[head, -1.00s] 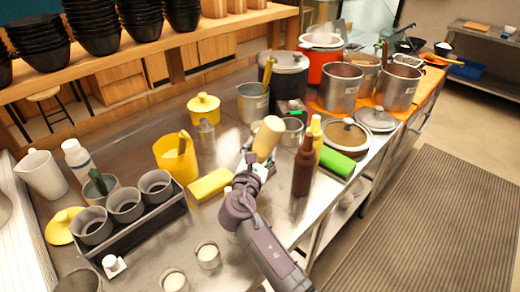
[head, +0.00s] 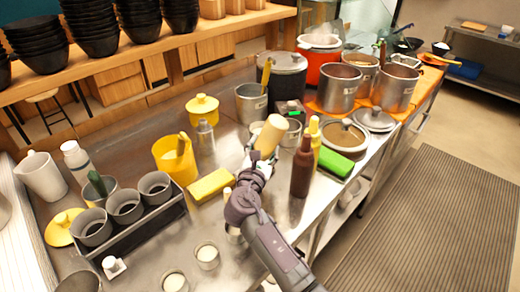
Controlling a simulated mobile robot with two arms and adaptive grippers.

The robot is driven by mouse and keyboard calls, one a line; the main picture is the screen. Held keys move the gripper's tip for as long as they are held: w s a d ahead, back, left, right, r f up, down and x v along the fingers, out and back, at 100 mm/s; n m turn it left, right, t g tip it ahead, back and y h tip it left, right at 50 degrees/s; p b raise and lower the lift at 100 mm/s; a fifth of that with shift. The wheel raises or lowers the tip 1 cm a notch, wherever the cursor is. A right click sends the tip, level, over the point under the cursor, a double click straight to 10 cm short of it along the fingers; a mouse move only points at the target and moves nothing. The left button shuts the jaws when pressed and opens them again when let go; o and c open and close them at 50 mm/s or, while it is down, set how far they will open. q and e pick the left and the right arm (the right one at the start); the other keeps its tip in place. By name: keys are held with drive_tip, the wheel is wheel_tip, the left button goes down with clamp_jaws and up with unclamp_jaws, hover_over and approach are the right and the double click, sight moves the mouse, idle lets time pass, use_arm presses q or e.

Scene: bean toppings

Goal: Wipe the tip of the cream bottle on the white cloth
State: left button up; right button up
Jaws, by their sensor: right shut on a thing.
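The cream bottle (head: 270,135) is pale beige and tilted, its broad end pointing up and to the right. My right gripper (head: 257,160) is shut on it above the steel counter. The bottle's tip is not clearly visible; the gripper and arm cover its lower part. I cannot make out a white cloth for certain. A yellow folded cloth or sponge (head: 212,185) lies left of the gripper, and a green one (head: 336,162) lies to its right. My left gripper is not in view.
A brown bottle (head: 302,168) and a yellow bottle (head: 315,138) stand close right of my gripper. A yellow container (head: 172,160) and a rack of grey cups (head: 130,225) stand left. Small white-filled cups (head: 207,256) are near the front. Steel pots (head: 340,88) stand behind.

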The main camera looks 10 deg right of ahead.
drive_tip(key=shift+w+d, duration=0.5)
drive_tip(key=shift+d, duration=0.25)
drive_tip(key=shift+w+d, duration=0.45)
drive_tip(key=shift+d, duration=0.25)
drive_tip(key=shift+p, duration=0.3)
wheel_tip(320, 180, up, 6)
drive_tip(key=p, duration=0.6)
